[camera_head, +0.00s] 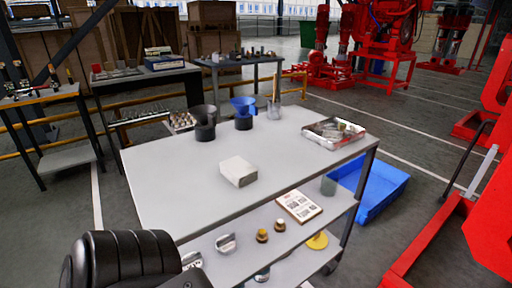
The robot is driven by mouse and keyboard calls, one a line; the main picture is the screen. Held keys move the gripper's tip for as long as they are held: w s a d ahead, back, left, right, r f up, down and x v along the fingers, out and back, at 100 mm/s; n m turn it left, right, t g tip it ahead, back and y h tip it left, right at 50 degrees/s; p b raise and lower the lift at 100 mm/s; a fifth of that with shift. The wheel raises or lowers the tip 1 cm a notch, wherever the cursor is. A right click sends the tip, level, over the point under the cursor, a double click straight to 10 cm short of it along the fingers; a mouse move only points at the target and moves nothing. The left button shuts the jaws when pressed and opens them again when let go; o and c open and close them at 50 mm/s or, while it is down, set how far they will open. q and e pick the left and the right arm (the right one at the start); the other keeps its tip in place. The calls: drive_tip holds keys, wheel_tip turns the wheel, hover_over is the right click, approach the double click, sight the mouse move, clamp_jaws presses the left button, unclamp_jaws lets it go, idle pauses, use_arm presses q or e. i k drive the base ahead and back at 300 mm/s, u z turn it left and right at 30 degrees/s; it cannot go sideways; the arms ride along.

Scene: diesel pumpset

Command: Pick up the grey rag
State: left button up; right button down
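A pale grey folded block (238,172), which looks like the grey rag, lies on the top of the grey trolley table (178,187), near its middle front. Nothing touches it and its top is unobstructed. A black rounded part of my own arm shows at the bottom left, in front of the table's near left corner. No fingertips of either gripper can be made out.
On the table top stand a dark cup stack (204,122), a blue jug (243,112), a clear container (274,108) and a metal tray (334,132) with small items. The lower shelf holds a printed card (299,205). A blue bin (371,192) sits right of the table.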

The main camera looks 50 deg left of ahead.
sight(240, 173)
drive_tip(key=z, duration=1.55)
drive_tip(key=i, duration=0.15)
drive_tip(key=u, duration=3.45)
